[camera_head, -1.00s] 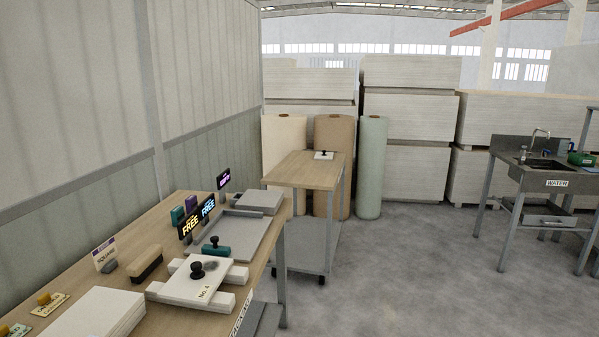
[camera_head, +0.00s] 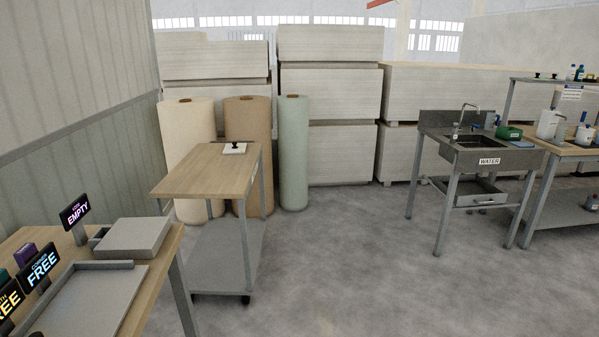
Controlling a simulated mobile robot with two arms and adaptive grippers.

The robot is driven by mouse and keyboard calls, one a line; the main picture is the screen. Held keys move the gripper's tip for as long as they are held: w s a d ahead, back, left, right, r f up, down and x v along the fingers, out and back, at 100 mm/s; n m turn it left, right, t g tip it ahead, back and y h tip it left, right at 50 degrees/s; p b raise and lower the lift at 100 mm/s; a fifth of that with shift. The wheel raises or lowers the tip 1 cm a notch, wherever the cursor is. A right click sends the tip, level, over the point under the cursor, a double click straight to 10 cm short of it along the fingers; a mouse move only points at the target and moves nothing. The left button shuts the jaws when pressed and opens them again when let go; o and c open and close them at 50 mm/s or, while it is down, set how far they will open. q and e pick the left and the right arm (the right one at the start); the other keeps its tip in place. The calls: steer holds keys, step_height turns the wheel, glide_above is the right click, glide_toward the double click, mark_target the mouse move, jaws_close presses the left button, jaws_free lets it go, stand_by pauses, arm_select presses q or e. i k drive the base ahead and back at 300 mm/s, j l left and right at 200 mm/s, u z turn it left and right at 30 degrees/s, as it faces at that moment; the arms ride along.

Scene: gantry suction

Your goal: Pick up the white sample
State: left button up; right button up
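A small white square piece with a black knob on top (camera_head: 233,149) lies near the far right corner of the wooden-topped cart (camera_head: 200,172). It looks like the white sample, but I cannot read any label on it. Neither of my grippers shows in the head view.
A workbench (camera_head: 155,262) at the lower left holds a grey tray (camera_head: 92,300), a grey box (camera_head: 133,238) and signs reading FREE and EMPTY. A sink stand (camera_head: 482,158) marked WATER and a shelved bench stand at right. Rolls and stacked boards line the back. Grey floor is open in the middle.

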mark_target(233, 149)
steer(key=i, duration=0.7)
steer(key=i+l+u, duration=0.15)
steer(key=i, duration=0.55)
steer(key=i+l, duration=0.1)
steer(key=i, duration=0.6)
steer(key=j+u, duration=0.05)
